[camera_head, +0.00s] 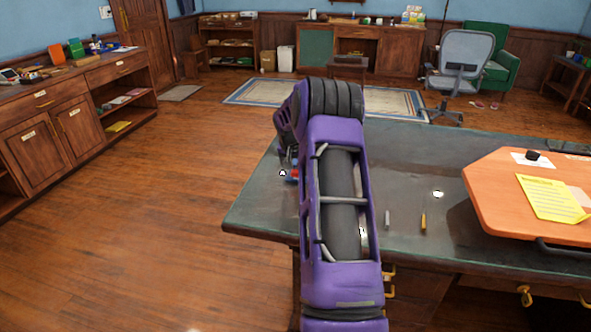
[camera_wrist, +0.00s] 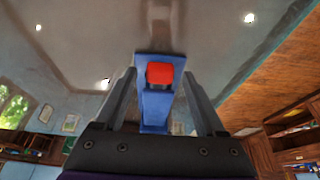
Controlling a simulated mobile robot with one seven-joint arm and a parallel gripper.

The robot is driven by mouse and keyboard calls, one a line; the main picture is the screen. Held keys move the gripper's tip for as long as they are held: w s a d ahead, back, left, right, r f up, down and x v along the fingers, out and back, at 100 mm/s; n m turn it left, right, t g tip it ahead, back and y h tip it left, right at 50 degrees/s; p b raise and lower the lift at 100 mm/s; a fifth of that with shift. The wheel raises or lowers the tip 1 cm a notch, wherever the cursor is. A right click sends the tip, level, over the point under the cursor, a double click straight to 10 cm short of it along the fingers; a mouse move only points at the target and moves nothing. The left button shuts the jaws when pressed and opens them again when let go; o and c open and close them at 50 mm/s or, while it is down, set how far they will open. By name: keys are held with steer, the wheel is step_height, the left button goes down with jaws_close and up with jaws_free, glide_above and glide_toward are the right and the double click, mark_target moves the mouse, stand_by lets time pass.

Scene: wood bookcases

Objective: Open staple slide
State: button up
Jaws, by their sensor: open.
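A blue stapler (camera_wrist: 154,117) with a red block (camera_wrist: 160,74) shows at the middle of the wrist view. My gripper (camera_wrist: 158,82) is open, with one dark finger on each side of the stapler and visible gaps between. I cannot tell whether anything touches it. In the head view, a small blue and red part (camera_head: 292,174) shows beside my purple arm, near the left edge of the dark table (camera_head: 255,215). My arm hides most of it. The staple slide cannot be clearly told apart from the rest of the stapler.
An orange board (camera_head: 490,205) with a yellow sheet (camera_head: 552,198) lies on the right of the table. Open floor (camera_head: 150,240) is at the left.

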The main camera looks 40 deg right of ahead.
jaws_close()
stand_by(1.4)
